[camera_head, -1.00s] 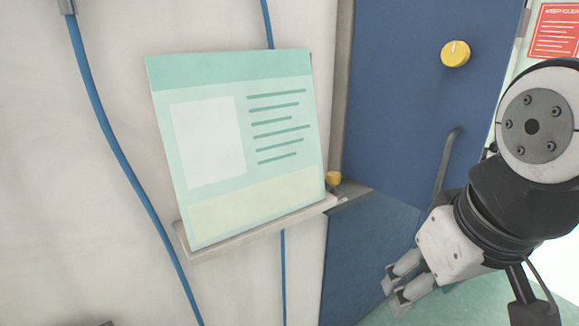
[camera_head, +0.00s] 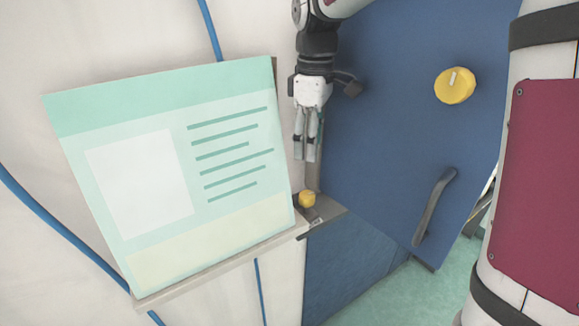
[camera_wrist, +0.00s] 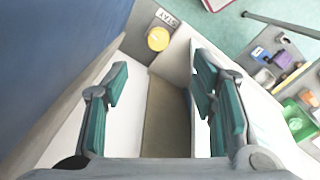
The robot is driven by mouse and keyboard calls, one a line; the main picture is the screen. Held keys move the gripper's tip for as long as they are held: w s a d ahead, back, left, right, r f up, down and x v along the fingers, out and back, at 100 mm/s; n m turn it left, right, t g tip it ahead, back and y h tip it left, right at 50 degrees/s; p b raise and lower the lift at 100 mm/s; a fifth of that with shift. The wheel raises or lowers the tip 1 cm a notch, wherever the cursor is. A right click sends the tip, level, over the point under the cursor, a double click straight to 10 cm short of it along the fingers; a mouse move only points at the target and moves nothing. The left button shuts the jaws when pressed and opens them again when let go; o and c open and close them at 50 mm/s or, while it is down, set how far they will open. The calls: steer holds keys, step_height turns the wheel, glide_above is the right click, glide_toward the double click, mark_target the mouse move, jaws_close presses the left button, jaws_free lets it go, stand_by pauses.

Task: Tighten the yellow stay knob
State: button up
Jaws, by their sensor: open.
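The small yellow stay knob (camera_head: 307,199) sits on a grey bracket at the edge of the blue door, just right of the green-and-cream panel. In the wrist view the yellow knob (camera_wrist: 158,39) lies beside a label reading STAY, beyond my fingertips and between their lines. My gripper (camera_head: 306,157) points down above the knob, apart from it. In the wrist view my gripper (camera_wrist: 162,82) has its fingers spread with nothing between them.
The blue door (camera_head: 390,150) stands at right, with a larger yellow dial (camera_head: 455,86) and a dark handle (camera_head: 433,207). The sloping panel (camera_head: 185,175) rests on a ledge at left. Shelves with several small items (camera_wrist: 285,70) show at right in the wrist view.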

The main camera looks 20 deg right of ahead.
mark_target(308, 195)
steer(key=f+p, duration=0.1)
steer(key=f, duration=1.3)
steer(key=shift+w+p, duration=0.2)
steer(key=shift+p, duration=0.15)
steer(key=c, duration=1.1)
